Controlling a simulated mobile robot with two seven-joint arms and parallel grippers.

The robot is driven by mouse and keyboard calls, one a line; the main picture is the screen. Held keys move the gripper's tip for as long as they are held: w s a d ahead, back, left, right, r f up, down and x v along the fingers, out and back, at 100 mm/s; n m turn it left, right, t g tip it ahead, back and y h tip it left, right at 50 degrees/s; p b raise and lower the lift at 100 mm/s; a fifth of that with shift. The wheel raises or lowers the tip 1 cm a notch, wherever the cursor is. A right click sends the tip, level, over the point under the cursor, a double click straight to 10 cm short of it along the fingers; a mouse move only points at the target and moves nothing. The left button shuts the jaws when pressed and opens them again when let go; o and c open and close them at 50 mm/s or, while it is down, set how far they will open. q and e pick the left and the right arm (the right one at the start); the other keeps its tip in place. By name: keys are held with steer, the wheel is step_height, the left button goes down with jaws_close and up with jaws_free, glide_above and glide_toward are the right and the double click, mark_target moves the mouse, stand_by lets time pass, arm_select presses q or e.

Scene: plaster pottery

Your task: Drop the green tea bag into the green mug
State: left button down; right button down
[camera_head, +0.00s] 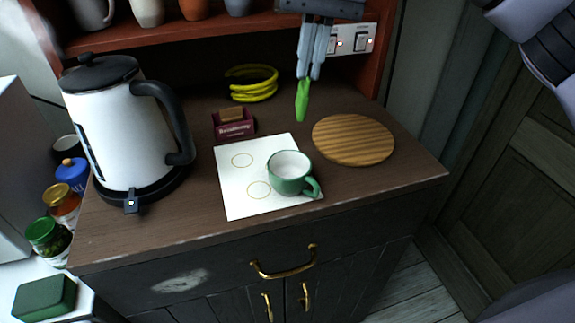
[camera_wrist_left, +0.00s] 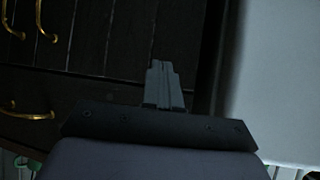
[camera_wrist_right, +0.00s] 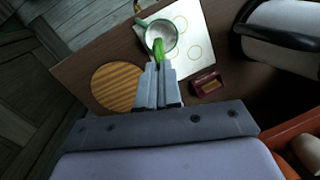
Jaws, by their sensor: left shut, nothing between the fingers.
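The green mug (camera_head: 290,174) stands upright on the white card, its handle toward the front right; its white inside shows in the right wrist view (camera_wrist_right: 161,38). The green tea bag (camera_head: 302,101) hangs below the fingertips of my right gripper (camera_head: 304,80), which is shut on it. In the head view the bag is in the air, above and behind the mug, apart from it. In the right wrist view the bag (camera_wrist_right: 158,48) overlaps the mug's opening. My left gripper (camera_wrist_left: 161,65) is shut and empty, in front of dark cabinet doors; the head view does not show it.
The white card (camera_head: 237,201) has drawn circles. A round wooden board (camera_head: 353,140) lies right of the mug. A kettle (camera_head: 132,125) stands at left. A red box (camera_head: 234,126) and yellow bananas (camera_head: 252,84) lie behind. The shelf (camera_head: 215,28) overhangs the counter's back.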

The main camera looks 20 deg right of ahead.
step_height(320, 180, down, 6)
steer(key=b, duration=0.5)
steer(key=shift+s+b, duration=0.15)
steer(key=shift+b, duration=0.15)
steer(key=shift+r, duration=0.1)
steer(key=c, duration=1.2)
jaws_free()
steer(key=shift+c, duration=0.2)
steer(key=shift+r, duration=0.1)
step_height(320, 180, up, 7)
glide_above(309, 96)
steer(key=w+d, duration=0.2)
steer(key=w, duration=0.1)
steer(key=shift+s+p, duration=0.15)
steer(key=shift+p, duration=0.3)
